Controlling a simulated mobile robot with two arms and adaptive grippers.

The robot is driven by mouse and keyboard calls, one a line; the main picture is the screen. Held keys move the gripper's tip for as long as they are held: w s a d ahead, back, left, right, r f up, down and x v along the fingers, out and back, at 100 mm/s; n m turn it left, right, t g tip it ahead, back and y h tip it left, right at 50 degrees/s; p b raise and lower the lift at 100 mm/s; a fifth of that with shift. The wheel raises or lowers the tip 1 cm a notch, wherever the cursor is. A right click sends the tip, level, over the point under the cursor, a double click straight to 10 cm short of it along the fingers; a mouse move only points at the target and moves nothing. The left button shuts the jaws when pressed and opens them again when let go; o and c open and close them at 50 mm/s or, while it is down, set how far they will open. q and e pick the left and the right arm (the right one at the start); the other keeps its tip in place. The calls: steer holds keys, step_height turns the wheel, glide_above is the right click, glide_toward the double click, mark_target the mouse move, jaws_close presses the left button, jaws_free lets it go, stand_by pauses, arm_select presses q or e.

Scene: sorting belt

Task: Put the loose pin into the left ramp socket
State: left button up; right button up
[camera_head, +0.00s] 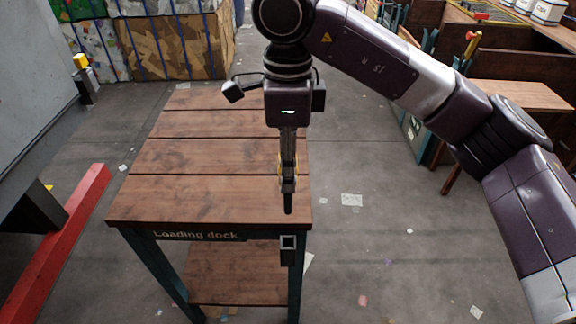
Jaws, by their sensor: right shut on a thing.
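My right gripper (288,183) points straight down above the front right corner of the wooden table. It is shut on a dark pin (288,203), whose lower end sticks out below the fingers. The pin hangs upright, and its upper part is hidden between the fingers. A small dark bracket with a square opening (288,243), which looks like a socket, is fixed to the table's front edge near the right corner. The pin's tip appears just above and behind it in the picture, apart from it. I cannot tell their exact distance. My left gripper is not in view.
The table (200,188) is labelled "Loading dock"; its top looks bare, with a lower shelf (235,275) below. A red beam (62,245) lies at the left. Wrapped bales (175,45) stand behind. Wooden benches (520,95) stand at the right. The floor is mostly clear, with paper scraps.

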step_height(320, 180, up, 12)
steer(key=p, duration=0.7)
steer(key=shift+f, duration=0.15)
